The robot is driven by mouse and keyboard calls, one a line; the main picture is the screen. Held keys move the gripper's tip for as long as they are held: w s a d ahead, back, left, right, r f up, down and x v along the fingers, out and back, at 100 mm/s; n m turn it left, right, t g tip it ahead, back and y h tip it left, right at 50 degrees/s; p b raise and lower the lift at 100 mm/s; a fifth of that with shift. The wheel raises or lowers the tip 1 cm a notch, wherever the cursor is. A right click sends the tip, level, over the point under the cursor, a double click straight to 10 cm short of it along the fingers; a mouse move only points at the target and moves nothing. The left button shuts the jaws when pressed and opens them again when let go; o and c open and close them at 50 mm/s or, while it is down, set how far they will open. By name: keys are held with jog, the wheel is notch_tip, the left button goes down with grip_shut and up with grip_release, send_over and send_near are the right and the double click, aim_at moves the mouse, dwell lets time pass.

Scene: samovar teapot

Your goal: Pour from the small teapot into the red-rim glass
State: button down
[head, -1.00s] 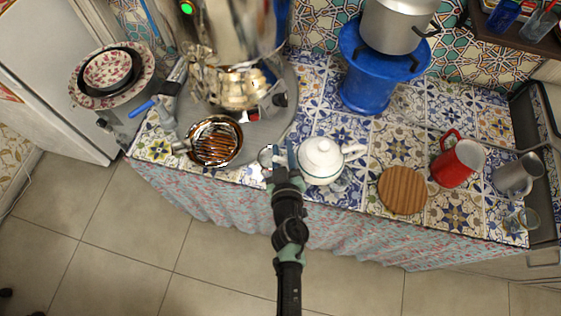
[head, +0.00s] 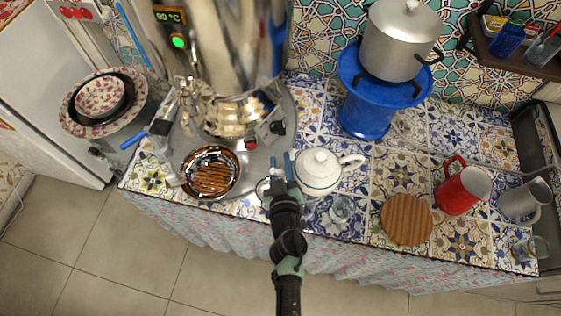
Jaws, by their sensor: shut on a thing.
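The small white teapot (head: 319,172) with a knobbed lid stands out at the front of the counter in the head view, its spout to the right. My gripper (head: 283,165) is at the teapot's left side, shut on it; the handle is mostly hidden by the jaws. The teapot looks roughly level, and I cannot tell if its base touches the tiles. A small clear glass (head: 342,208) stands just in front and right of the teapot. Another clear glass (head: 537,249) is at the far right front corner. I cannot make out which rim is red.
A round wooden board (head: 407,220), a red mug (head: 463,190) and a grey metal mug (head: 524,198) stand to the right. The samovar (head: 240,115) and a brown striped bowl (head: 210,173) are left. A blue stand (head: 368,115) holds a pot behind.

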jog(key=shift+w+d+f+n+h+b, duration=0.2)
jog(key=shift+f+b, duration=0.4)
jog(key=shift+b, duration=0.4)
jog(key=shift+s+a+f+n+h+b, duration=0.15)
jog(key=shift+f+n+b, duration=0.1)
jog(key=shift+f+b, duration=0.55)
jog(key=shift+w+d+f+n+h+b, duration=0.1)
jog(key=shift+d+f+n+b, duration=0.25)
jog(key=shift+b, duration=0.8)
jog(key=shift+d+r+n+t+h+b, duration=0.15)
jog(key=shift+r+n+t+h+b, duration=0.15)
jog(key=shift+n+b, duration=0.45)
jog(key=shift+d+r+n+t+h+b, duration=0.25)
jog(key=shift+n+b, duration=0.3)
jog(key=shift+n, duration=0.3)
dwell(3.5)
